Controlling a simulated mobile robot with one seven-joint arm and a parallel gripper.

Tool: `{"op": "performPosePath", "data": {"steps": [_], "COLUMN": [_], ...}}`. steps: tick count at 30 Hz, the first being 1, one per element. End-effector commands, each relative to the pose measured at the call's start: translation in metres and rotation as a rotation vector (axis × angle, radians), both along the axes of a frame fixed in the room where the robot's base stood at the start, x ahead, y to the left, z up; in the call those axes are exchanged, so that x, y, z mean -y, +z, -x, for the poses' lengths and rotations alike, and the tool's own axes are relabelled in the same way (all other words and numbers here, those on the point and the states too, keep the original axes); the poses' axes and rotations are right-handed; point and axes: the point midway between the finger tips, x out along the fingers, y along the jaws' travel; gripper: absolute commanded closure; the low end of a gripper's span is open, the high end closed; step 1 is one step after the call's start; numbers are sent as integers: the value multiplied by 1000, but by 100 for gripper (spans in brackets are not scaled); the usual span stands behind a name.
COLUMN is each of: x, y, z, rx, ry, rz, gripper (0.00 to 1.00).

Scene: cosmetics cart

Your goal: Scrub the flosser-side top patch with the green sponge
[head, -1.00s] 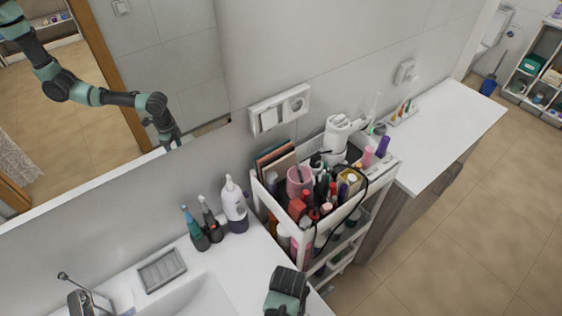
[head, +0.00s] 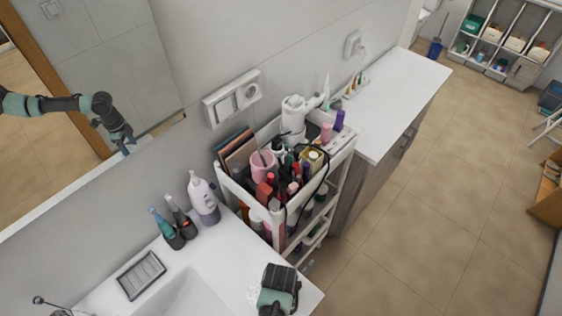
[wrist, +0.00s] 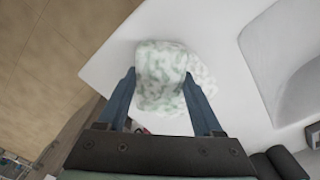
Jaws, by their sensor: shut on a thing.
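My gripper (wrist: 162,98) is shut on the sponge (wrist: 160,70), which is pale green and mottled with white. The sponge is over the white countertop near its corner; whether it touches the surface is hard to tell. A speckled whitish patch (wrist: 203,72) lies on the counter beside the sponge and partly under it. In the head view, part of this patch (head: 253,292) shows just left of my wrist, which hides the sponge and fingers there. A white and purple bottle-like device, probably the flosser (head: 203,199), stands farther back on the same counter.
Two electric toothbrushes (head: 174,228) and a grey soap tray (head: 141,275) stand left of the flosser, near the basin (head: 190,298). A crowded cosmetics cart (head: 290,232) stands close beyond the counter edge. The counter between flosser and patch is clear.

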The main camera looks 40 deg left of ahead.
Motion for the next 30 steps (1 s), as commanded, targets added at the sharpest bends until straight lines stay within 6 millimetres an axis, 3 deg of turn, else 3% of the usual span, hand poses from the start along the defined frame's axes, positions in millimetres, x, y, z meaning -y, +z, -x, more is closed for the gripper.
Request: {"op": "performPosePath", "data": {"steps": [9, 17, 30], "x": [-29, -38, -74], "y": [-1, 0, -1], "z": [-2, -2, -5], "rx": [-1, -1, -1], "ry": [3, 3, 3], "rz": [-1, -1, -1], "gripper": [77, 77, 77]}}
